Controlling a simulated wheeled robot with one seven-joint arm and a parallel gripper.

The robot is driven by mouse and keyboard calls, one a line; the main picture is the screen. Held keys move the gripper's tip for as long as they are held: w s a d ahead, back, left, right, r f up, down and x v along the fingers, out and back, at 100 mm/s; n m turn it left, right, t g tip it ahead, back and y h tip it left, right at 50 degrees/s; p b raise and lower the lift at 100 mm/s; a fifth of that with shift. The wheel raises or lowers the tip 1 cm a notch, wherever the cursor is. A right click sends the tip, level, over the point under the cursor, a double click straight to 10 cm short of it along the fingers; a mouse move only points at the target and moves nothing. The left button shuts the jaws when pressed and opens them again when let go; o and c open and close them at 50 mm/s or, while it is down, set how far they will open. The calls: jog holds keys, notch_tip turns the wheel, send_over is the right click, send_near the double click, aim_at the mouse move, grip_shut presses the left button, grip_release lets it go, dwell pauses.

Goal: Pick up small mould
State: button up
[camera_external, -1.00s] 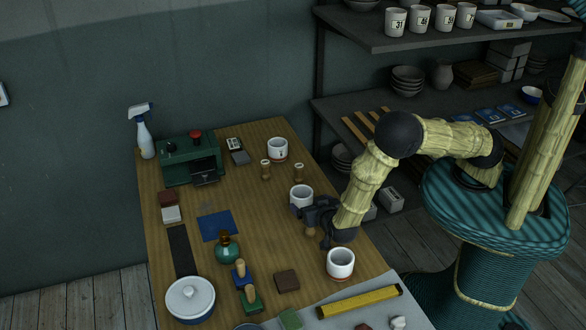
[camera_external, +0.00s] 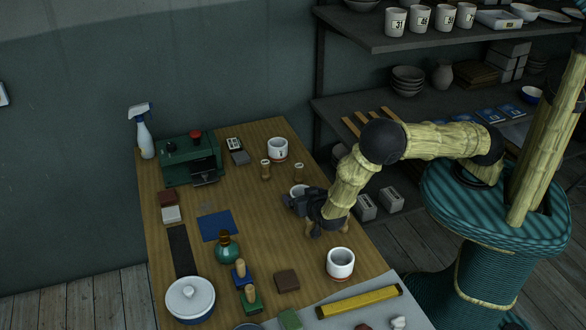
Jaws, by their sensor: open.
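No object is clearly marked as the small mould, and I cannot tell which one it is. My gripper (camera_external: 302,214) is over the right side of the wooden table, with its jaws open and no held object visible. A white cup-like pot (camera_external: 298,190) stands just behind the gripper, which hides most of it. Small tan pieces show low beside the gripper, partly hidden. A second white pot (camera_external: 340,262) stands nearer, at the table's right edge. A third white pot (camera_external: 278,149) stands at the back.
The wooden table (camera_external: 255,225) has a bare middle. A green machine (camera_external: 188,158) and a spray bottle (camera_external: 144,135) are at the back left. Shelves (camera_external: 420,95) rise behind.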

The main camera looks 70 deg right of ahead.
dwell(0.4)
jog(key=c, duration=1.2)
jog(key=shift+r, duration=0.15)
jog(key=shift+r, duration=0.55)
jog(key=s+a, duration=0.2)
jog(key=s+a+b, duration=0.1)
jog(key=shift+r, duration=0.25)
notch_tip(320, 180, up, 13)
jog(key=shift+d+r+p, duration=0.1)
jog(key=shift+p, duration=0.2)
